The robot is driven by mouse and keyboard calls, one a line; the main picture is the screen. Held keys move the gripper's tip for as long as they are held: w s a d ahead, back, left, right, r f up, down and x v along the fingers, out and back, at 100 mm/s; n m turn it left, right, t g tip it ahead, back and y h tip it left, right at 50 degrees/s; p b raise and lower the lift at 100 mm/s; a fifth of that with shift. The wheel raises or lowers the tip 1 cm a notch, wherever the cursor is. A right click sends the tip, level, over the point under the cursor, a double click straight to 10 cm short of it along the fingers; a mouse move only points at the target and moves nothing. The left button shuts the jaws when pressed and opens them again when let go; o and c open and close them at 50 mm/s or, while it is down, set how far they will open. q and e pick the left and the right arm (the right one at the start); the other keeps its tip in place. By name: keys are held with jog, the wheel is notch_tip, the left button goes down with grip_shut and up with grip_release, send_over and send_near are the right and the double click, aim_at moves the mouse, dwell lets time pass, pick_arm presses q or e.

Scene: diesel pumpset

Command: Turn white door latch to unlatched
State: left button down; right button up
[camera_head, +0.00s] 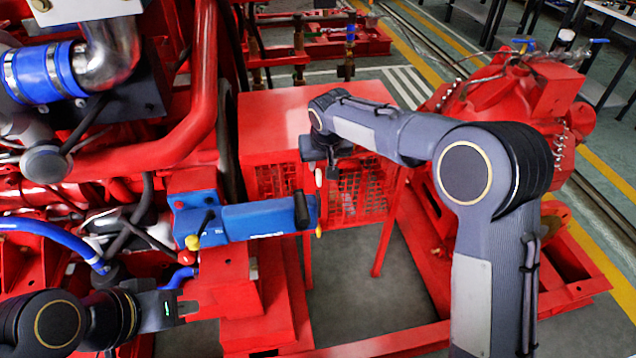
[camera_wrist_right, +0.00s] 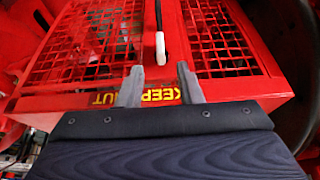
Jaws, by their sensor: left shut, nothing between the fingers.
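The white door latch (camera_wrist_right: 160,48) lies at the middle of a red mesh guard in the right wrist view, between two mesh panels. It points toward my gripper. My right gripper (camera_wrist_right: 160,70) is open. Its two grey fingers are spread to the left and right of the latch's line, with the latch tip just beyond the fingertips and nothing between them. In the head view a small white piece (camera_head: 318,177), seemingly the latch, shows just below my right wrist. My left gripper (camera_head: 188,308) is shut and empty at the lower left, away from the guard.
The red mesh guard (camera_head: 268,120) stands behind a blue engine part (camera_head: 250,220) with a black lever end. A yellow KEEP OUT label (camera_wrist_right: 98,100) is partly hidden by my right fingers. A red pump (camera_head: 500,95) stands at the right. Floor between the frame legs is bare.

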aim_at(319, 173)
jog(key=b+x, duration=0.1)
jog(key=x, duration=0.7)
jog(key=shift+a, duration=0.1)
